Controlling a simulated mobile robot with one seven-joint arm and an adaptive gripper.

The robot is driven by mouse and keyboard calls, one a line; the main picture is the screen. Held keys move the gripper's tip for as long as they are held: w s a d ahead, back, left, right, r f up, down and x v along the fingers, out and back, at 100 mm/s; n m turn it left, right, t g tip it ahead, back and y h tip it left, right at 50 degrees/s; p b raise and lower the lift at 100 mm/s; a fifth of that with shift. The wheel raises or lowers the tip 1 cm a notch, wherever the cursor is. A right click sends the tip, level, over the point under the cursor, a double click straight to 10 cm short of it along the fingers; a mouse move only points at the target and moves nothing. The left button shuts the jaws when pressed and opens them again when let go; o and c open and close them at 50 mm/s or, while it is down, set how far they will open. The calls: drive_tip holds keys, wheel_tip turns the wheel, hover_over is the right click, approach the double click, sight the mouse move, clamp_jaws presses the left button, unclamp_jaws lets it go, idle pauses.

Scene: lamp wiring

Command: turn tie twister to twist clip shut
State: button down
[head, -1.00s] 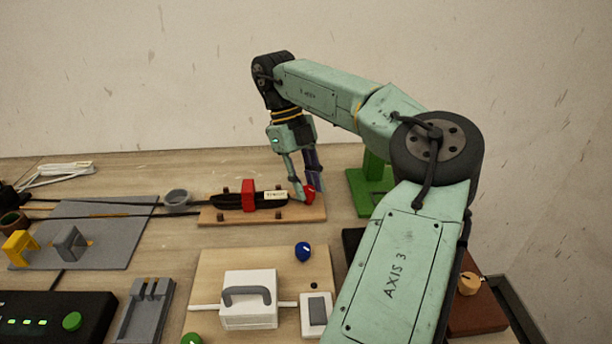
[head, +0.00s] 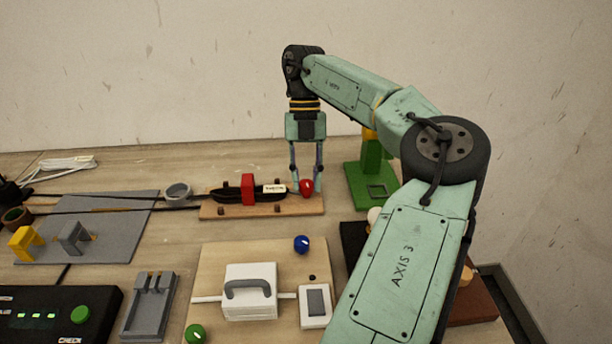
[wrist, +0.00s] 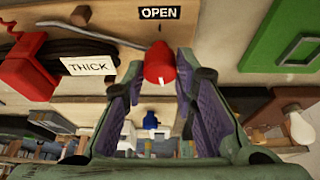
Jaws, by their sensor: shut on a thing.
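The tie twister is a red knob (head: 307,187) at the right end of a wooden board (head: 221,211). A red clip (head: 248,189) sits around a black cable bundle (head: 226,195) on the board. An OPEN label (wrist: 159,13) lies near the knob.
A green stand (head: 371,180) is close to the right of the board. In front, another board holds a white box (head: 250,302), a blue knob (head: 301,244) and a green knob (head: 195,334). A grey mat (head: 124,235) lies left. My arm covers the right foreground.

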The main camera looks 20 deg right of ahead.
idle(0.5)
drive_tip(key=c, duration=1.6)
unclamp_jaws()
drive_tip(key=shift+o, duration=0.2)
drive_tip(key=a+v, duration=0.1)
drive_tip(key=v, duration=0.6)
drive_tip(key=shift+d+r, duration=0.3)
drive_tip(key=shift+d, duration=0.25)
drive_tip(key=shift+f, duration=0.1)
